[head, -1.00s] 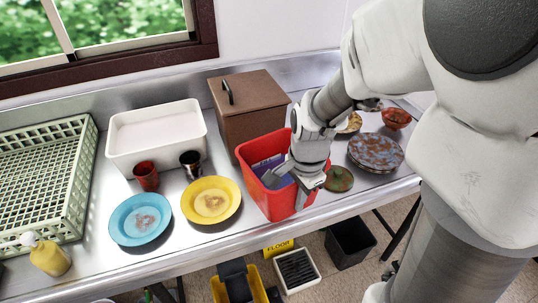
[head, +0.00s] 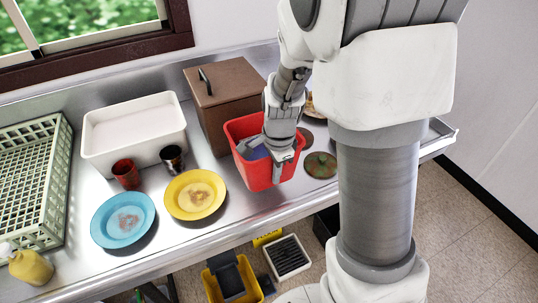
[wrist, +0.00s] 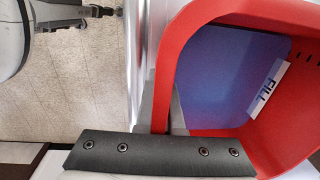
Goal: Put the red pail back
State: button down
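The red pail (head: 240,138) is at the counter's front, right of the yellow plate and in front of the brown lidded box. It is upright. In the wrist view the pail (wrist: 208,12) shows a blue-purple inside and a white strip marked "FILL" (wrist: 270,88). My gripper (head: 277,165) is at the pail's front wall, shut on its rim, with the wall between the fingers. The pail's underside is hidden, so I cannot tell its exact height above the counter.
Left are a yellow plate (head: 195,194), blue plate (head: 123,219), two cups and a white tub (head: 132,137). Below are a yellow "FLOOR" sign (head: 267,238), a grey-slatted white bin (head: 289,257) and yellow bucket (head: 253,284).

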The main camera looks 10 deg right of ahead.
jog(key=w, duration=0.1)
jog(key=w+f, duration=0.2)
jog(key=w, duration=0.1)
jog(key=shift+f, duration=2)
jog(key=shift+f, duration=0.1)
jog(key=c, duration=1.5)
grip_release()
jog(key=shift+s+f+b, duration=0.1)
jog(key=shift+f+b, duration=0.05)
jog(key=shift+b, duration=0.15)
jog(key=o, duration=0.4)
jog(key=shift+o, duration=0.2)
